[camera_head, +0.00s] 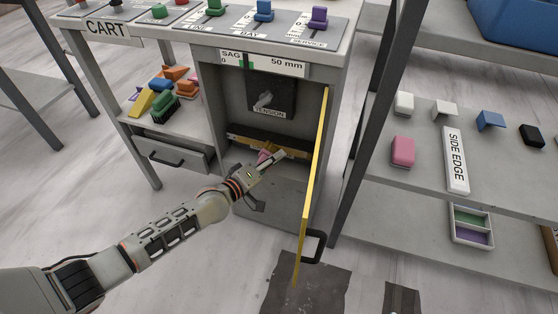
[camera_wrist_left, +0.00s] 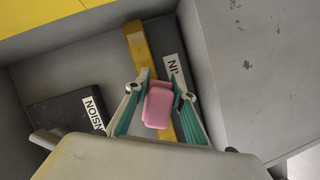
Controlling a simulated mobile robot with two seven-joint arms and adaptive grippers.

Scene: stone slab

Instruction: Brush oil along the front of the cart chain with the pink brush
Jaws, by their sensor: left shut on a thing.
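The pink brush (camera_head: 264,156) is a small pink block inside the open cabinet of the cart. It also shows in the left wrist view (camera_wrist_left: 158,104), between the fingers of my left gripper (camera_wrist_left: 158,106). My left gripper (camera_head: 268,160) reaches into the cabinet and is shut on it. Just behind the brush runs a low dark-and-yellow strip (camera_head: 240,140) across the cabinet; chain links cannot be made out. In the left wrist view the yellow bar (camera_wrist_left: 140,52) passes behind the brush. Whether the brush touches it cannot be told. My right gripper is not in view.
The yellow-edged door (camera_head: 318,150) stands open right of my left arm. A black TENSION plate (camera_head: 271,94) is on the cabinet's back wall. Colored blocks (camera_head: 165,100) lie on the left shelf. A rack at right holds another pink block (camera_head: 403,150) and a SIDE EDGE sign (camera_head: 456,160).

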